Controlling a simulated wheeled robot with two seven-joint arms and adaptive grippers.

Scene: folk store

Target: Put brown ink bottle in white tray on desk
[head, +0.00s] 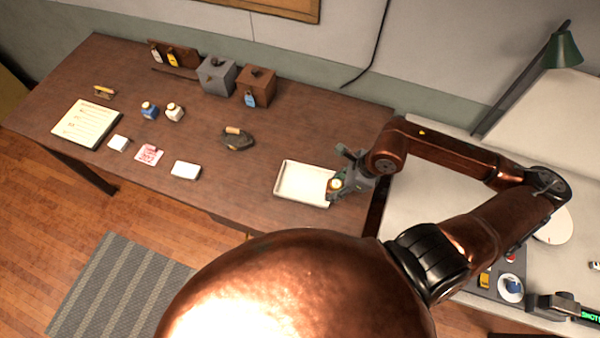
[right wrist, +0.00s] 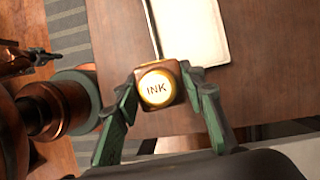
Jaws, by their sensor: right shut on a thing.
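The brown ink bottle (right wrist: 157,85) has a pale yellow cap marked INK. My right gripper (right wrist: 160,88) is shut on it, one green finger on each side, in the right wrist view. In the head view the bottle (head: 334,185) and the right gripper (head: 340,183) are at the right end of the white tray (head: 290,182). The bottle overlaps the tray's right side there; I cannot tell its height above the tray. The white tray (right wrist: 205,28) lies beyond the bottle in the wrist view, and its visible inside is empty.
A light workbench (head: 430,200) stands at right. Desk around the tray's left is clear.

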